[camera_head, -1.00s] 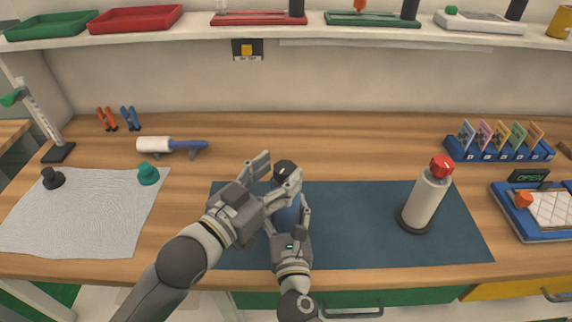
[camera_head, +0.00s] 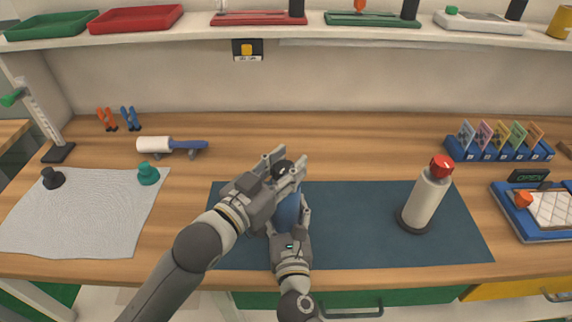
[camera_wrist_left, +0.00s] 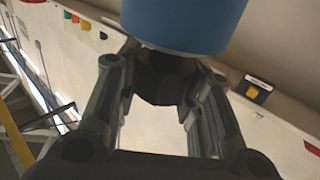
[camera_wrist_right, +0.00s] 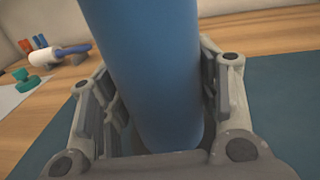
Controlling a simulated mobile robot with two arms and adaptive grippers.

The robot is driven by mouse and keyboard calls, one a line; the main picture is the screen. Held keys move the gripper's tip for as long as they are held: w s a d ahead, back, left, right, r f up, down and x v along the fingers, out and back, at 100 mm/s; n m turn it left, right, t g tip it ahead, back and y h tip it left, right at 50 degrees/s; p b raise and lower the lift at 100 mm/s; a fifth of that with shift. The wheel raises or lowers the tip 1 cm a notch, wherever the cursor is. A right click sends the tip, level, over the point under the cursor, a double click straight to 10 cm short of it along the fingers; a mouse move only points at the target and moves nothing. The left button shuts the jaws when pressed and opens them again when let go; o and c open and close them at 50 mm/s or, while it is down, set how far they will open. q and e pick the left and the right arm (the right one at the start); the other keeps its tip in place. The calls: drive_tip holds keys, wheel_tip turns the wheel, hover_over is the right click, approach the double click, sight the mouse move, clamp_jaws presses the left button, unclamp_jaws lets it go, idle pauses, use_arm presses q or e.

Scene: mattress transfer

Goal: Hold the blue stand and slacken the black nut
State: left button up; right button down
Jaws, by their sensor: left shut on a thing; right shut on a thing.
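The blue stand (camera_head: 288,212) is upright on the dark blue mat (camera_head: 370,240) and is partly hidden by my grippers. My right gripper (camera_head: 289,216) is shut around its lower body, and the right wrist view shows the blue stand (camera_wrist_right: 150,70) between the fingers. The black nut (camera_head: 284,167) is on top of the stand. My left gripper (camera_head: 286,168) is shut on the nut from the side. In the left wrist view the dark nut (camera_wrist_left: 165,80) is between the two fingers, against the blue body (camera_wrist_left: 185,20).
A white bottle-like stand with a red top (camera_head: 425,195) stands on the mat at right. A grey cloth (camera_head: 85,220) at left holds a black knob (camera_head: 52,178) and a teal knob (camera_head: 148,174). A roller (camera_head: 170,146) lies behind. A shelf (camera_head: 330,36) runs overhead.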

use_arm(q)
drive_tip(key=shift+n+t+y, duration=0.4)
drive_tip(key=shift+n+y, duration=0.2)
use_arm(e)
drive_tip(key=shift+r, duration=0.2)
use_arm(q)
drive_tip(key=o, duration=1.1)
drive_tip(key=shift+c, duration=0.2)
drive_tip(key=v, duration=1.2)
drive_tip(key=shift+d, duration=0.1)
